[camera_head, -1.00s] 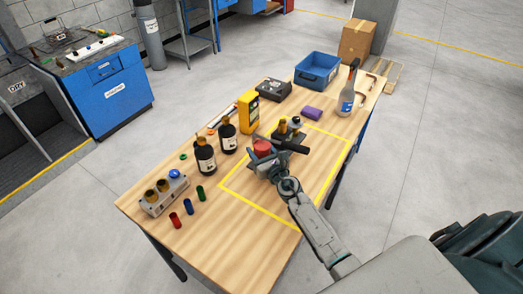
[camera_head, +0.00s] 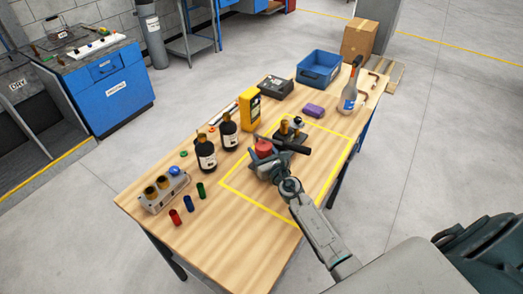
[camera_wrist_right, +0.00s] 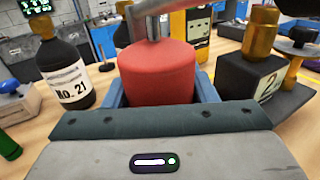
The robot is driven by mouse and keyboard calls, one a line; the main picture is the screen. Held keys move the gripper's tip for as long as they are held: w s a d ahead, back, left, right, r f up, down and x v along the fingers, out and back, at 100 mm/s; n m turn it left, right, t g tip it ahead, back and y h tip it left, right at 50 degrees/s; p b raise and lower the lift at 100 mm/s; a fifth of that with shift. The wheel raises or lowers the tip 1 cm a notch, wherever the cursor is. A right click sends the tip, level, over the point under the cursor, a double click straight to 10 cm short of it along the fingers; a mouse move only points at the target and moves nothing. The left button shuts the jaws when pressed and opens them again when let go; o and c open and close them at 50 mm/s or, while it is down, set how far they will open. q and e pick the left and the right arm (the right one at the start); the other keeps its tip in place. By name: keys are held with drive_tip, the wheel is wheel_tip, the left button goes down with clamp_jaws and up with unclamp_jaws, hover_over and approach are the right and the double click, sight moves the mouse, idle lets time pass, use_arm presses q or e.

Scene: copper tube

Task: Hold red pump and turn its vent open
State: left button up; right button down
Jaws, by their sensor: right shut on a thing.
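The red pump (camera_head: 264,148) stands inside the yellow outline on the wooden table. In the right wrist view the pump (camera_wrist_right: 157,72) fills the middle, a red cylinder with a grey metal fitting on top. My right gripper (camera_head: 265,160) is shut on the red pump, with a blue-grey finger on each side of it (camera_wrist_right: 160,92). A dark block with brass fittings (camera_head: 290,132) sits just behind and right of the pump; it carries a "2" label in the wrist view (camera_wrist_right: 262,72). I cannot make out the vent for certain. My left gripper is not in view.
Two dark bottles (camera_head: 205,154) stand left of the pump. A yellow meter (camera_head: 249,109), a blue bin (camera_head: 318,69), a purple cloth (camera_head: 313,110) and a spray bottle (camera_head: 349,92) lie farther back. A grey holder (camera_head: 163,192) and small coloured cylinders are at the left. The table's front is clear.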

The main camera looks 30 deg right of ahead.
drive_tip(key=shift+w+f+b, duration=0.1)
drive_tip(key=shift+f+b, duration=1.1)
drive_tip(key=shift+b, duration=0.25)
drive_tip(key=shift+f, duration=0.1)
idle(0.4)
drive_tip(key=shift+s+f, duration=0.2)
drive_tip(key=shift+f, duration=0.1)
drive_tip(key=shift+a+r, duration=0.1)
drive_tip(key=shift+r, duration=0.1)
drive_tip(key=c, duration=0.5)
unclamp_jaws()
drive_tip(key=shift+s, duration=0.15)
